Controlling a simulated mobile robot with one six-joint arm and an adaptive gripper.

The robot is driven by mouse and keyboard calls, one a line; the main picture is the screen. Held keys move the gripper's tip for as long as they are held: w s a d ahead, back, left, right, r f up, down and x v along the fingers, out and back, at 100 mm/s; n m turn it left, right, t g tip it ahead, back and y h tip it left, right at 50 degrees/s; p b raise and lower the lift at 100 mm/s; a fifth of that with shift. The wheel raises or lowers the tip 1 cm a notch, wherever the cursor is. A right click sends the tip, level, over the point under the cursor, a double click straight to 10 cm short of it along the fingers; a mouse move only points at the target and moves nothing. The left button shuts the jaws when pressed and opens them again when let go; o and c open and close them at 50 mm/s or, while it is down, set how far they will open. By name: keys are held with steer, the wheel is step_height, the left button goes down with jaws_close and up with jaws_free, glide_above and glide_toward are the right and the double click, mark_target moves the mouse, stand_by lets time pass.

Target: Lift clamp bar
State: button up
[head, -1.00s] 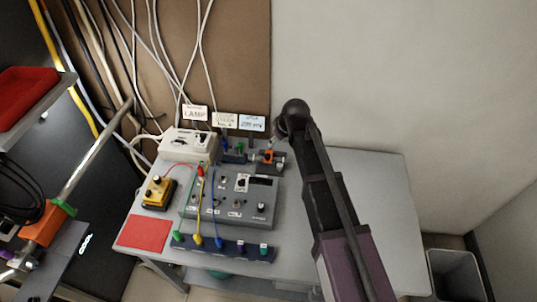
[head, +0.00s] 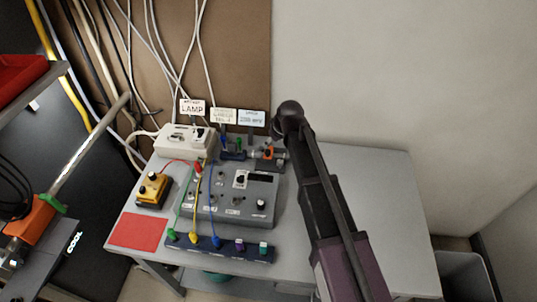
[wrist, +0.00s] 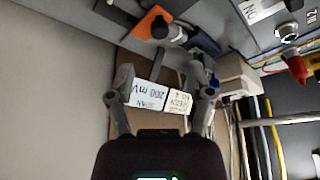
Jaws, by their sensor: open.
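My gripper (wrist: 166,80) is open in the wrist view, with its two fingers apart and nothing visible between them. Beyond the fingers are a grey bar-like part and an orange block (wrist: 157,20) with a dark cylinder (wrist: 166,31). The orange block also shows in the head view (head: 267,153), at the back of the grey table near my arm's end. I cannot tell for sure which part is the clamp bar. In the head view my gripper is largely hidden behind my own arm.
The grey control box (head: 236,201) with knobs and plugged cables stands on the table (head: 375,200). White label cards (head: 251,118) stand behind. A yellow box (head: 152,189), red mat (head: 138,230) and white power unit (head: 184,140) are at left. The table's right side is clear.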

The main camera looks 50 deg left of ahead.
mark_target(268, 151)
steer(key=shift+b+x, duration=3.25)
steer(key=shift+x, duration=0.6)
jaws_close()
